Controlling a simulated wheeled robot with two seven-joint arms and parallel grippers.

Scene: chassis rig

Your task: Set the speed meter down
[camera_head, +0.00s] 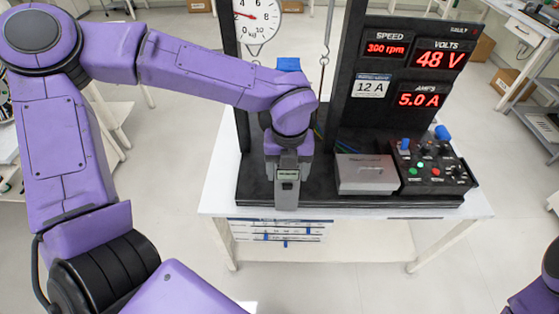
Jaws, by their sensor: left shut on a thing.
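My left arm reaches in from the left, and my left gripper (288,180) points down over the front of the black rig base. It is shut on a small grey device with a pale face, which looks like the speed meter (287,194). The gripper hides part of this device, and I cannot tell whether its lower end touches the base. Only a bit of my right arm shows at the lower right edge; its gripper is out of view.
The black rig (350,202) stands on a white table (400,212). Its panel reads 300 rpm (387,49), 48 V and 5.0 A. A grey box (366,174) and a control box with knobs (433,168) sit to the right of the gripper. A dial scale (257,18) hangs behind.

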